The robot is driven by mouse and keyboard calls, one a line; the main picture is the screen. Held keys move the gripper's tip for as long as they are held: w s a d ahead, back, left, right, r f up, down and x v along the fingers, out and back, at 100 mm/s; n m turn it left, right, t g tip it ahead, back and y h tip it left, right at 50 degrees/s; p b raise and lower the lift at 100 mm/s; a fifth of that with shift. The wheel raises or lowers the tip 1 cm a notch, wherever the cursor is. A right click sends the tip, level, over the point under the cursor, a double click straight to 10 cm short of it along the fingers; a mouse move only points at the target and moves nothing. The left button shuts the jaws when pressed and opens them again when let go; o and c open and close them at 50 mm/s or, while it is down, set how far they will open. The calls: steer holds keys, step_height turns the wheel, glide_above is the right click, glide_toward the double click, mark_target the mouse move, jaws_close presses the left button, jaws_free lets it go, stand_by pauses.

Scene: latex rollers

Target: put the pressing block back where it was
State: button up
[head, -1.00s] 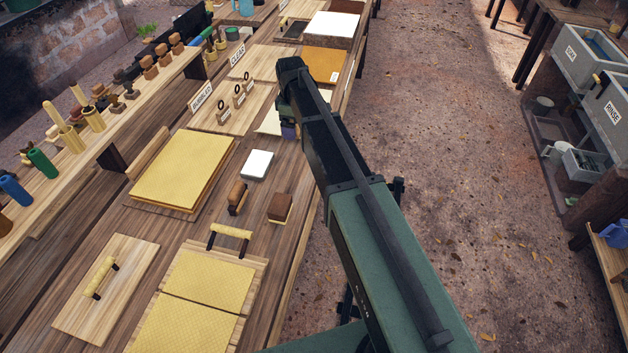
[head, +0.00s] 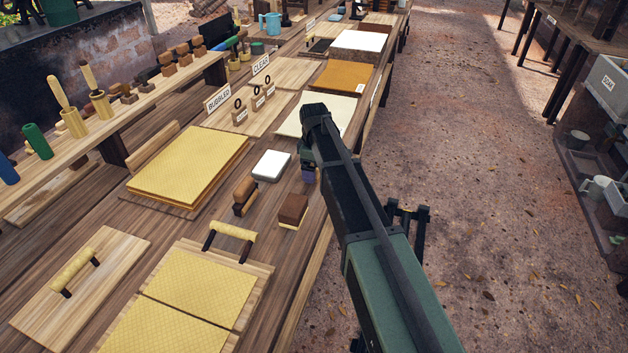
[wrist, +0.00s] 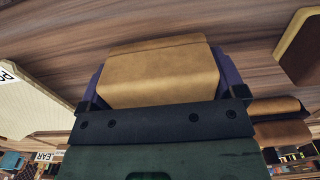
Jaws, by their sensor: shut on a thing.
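A tan wooden block (wrist: 160,75), which I take to be the pressing block, is held between the purple fingers of my gripper (wrist: 163,78) in the wrist view. Its top edges look rounded, and wood-grained table shows beyond it. In the head view my gripper (head: 309,174) is over the table's right part, to the right of the white-topped pad (head: 271,165) and beyond the brown-and-cream block (head: 293,210). My arm hides most of the held block there. I cannot tell whether the block touches the table.
A brown handled block (head: 244,194) stands left of the brown-and-cream block. A stack of yellow sheets (head: 190,165) lies to the left, and a cream sheet (head: 290,122) lies beyond my gripper. Signs read BUBBLED (head: 217,99) and CLEAR (head: 261,65). Bare table shows around the small blocks.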

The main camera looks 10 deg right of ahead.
step_height(320, 180, down, 2)
steer(key=shift+f, duration=0.15)
steer(key=shift+r, duration=0.35)
steer(key=shift+f, duration=0.25)
steer(key=o, duration=0.7)
steer(key=shift+r, duration=0.15)
step_height(320, 180, up, 12)
steer(key=p, duration=1.2)
steer(key=shift+r, duration=0.25)
steer(key=s+m, duration=1.1)
steer(key=s, duration=1.6)
steer(key=shift+s+f+m, duration=0.15)
steer(key=shift+s+m, duration=0.25)
